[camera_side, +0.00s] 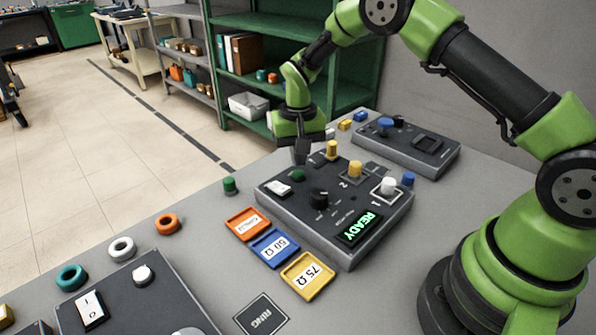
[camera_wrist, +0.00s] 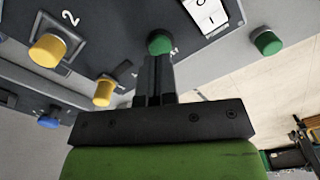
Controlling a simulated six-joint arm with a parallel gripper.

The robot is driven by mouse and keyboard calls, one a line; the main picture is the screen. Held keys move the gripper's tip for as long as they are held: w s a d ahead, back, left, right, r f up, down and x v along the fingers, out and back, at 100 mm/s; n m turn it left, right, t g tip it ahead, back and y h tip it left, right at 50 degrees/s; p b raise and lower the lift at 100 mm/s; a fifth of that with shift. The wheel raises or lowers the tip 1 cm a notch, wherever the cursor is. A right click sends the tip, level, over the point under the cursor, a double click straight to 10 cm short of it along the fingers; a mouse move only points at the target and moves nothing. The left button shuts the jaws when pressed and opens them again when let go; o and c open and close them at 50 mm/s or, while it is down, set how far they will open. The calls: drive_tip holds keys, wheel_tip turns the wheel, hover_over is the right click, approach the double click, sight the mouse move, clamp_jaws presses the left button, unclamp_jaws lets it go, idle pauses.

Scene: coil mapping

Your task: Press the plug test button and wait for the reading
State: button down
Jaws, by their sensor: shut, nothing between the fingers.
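The grey test box (camera_side: 330,238) stands on the bench, and its display (camera_side: 358,227) reads READY in green. A round green button (camera_side: 298,175) sits near its far left edge, beside a white rocker switch (camera_side: 277,188). The button also shows in the wrist view (camera_wrist: 160,42), just beyond my fingertips. My gripper (camera_side: 300,158) points down with its fingers together and empty, close to the green button. I cannot tell whether the tips touch it. A black knob (camera_side: 318,200) and yellow plugs (camera_side: 355,168) are on the same box. Any label by the button is unreadable.
A white plug (camera_side: 388,185) and a blue one (camera_side: 408,179) are on the right. A loose green cylinder (camera_side: 230,185) and orange, blue and yellow trays (camera_side: 307,275) lie left and in front. A second grey box (camera_side: 410,147) stands behind.

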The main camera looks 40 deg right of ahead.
sight(298, 173)
drive_tip(key=shift+f, duration=0.1)
idle(0.3)
drive_tip(key=shift+f, duration=1.15)
drive_tip(key=shift+r, duration=3.2)
